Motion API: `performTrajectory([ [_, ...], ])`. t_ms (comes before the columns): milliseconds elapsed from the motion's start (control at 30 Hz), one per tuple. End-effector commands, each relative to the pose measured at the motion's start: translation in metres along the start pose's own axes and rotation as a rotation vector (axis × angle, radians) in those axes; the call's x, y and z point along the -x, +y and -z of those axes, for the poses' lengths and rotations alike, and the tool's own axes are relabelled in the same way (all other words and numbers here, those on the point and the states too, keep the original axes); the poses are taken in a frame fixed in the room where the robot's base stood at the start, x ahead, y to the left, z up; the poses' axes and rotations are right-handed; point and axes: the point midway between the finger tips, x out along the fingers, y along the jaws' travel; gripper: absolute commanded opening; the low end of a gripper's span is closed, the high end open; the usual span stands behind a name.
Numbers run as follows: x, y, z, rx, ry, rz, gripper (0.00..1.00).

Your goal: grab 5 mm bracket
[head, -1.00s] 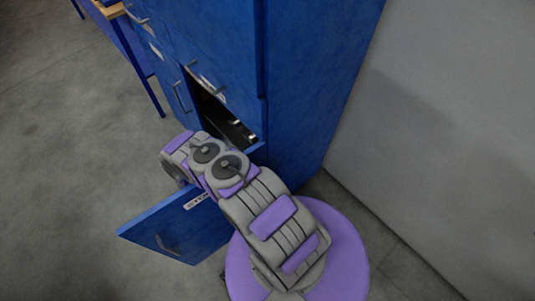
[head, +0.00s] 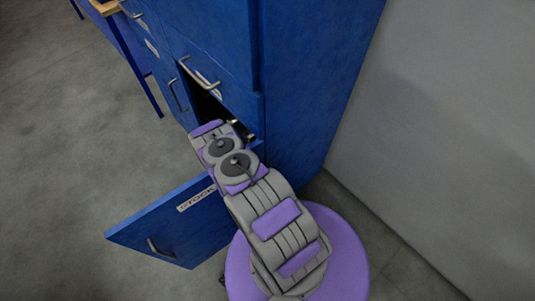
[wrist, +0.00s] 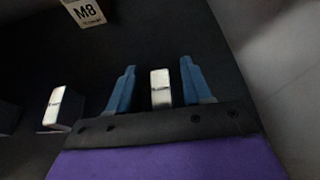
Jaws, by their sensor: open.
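In the wrist view my gripper (wrist: 158,70) shows two blue fingers spread apart, so it is open. A pale metal block (wrist: 161,88) shows in the gap between them, not clasped; I cannot tell how deep it sits between the fingers. A second similar block (wrist: 60,108) stands to the left, outside the fingers. I cannot read a size on either block, so I cannot tell which is the 5 mm bracket. In the head view my arm reaches into the cabinet opening, and the gripper is hidden there.
The dark interior holds an "M8" label (wrist: 85,12). A grey wall (head: 440,130) is close on the right. Open floor (head: 60,180) lies left.

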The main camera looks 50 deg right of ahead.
Motion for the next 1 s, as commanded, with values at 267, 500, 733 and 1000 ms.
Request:
performTrajectory([
  [267, -0.0011, 0.0003, -0.0009, 0.0, -0.002, -0.002, 0.5],
  [500, -0.0025, 0.0002, -0.0004, 0.001, 0.0, -0.001, 0.27],
  [733, -0.0026, 0.0002, -0.0002, 0.001, 0.0, -0.001, 0.05],
  [1000, -0.0026, 0.0, 0.0005, 0.002, 0.001, 0.0, 0.0],
])
